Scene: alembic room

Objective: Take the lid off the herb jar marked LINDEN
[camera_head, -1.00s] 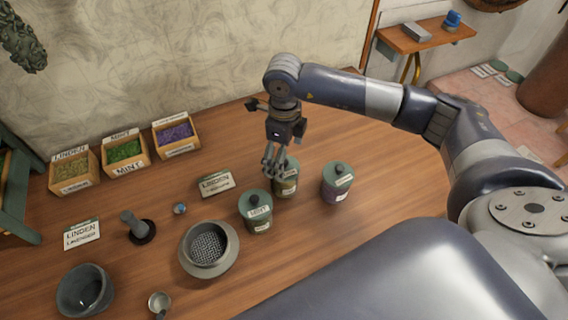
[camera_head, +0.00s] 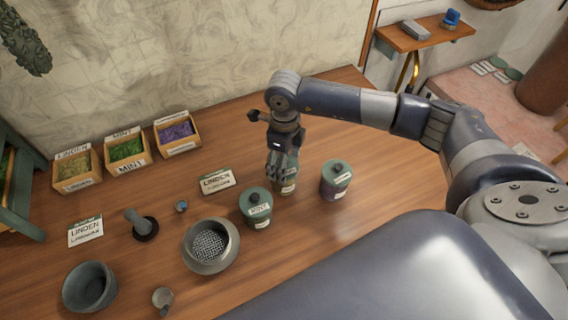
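Three green-lidded jars stand in a group on the table. The left jar (camera_head: 257,210) is marked MINT. The middle jar (camera_head: 288,188) has greenish-brown contents, and its lid and most of its label are hidden by my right gripper, so I cannot read its name. The right jar (camera_head: 335,181) holds purple contents, and its label is too small to read. My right gripper (camera_head: 283,173) points down over the middle jar, with its fingers at the lid. I cannot tell whether they grip it. My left gripper is out of view.
Boxes marked LINDEN (camera_head: 77,170) and MINT (camera_head: 128,152) and a purple-filled box (camera_head: 178,136) stand along the wall. The table right of the jars is clear.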

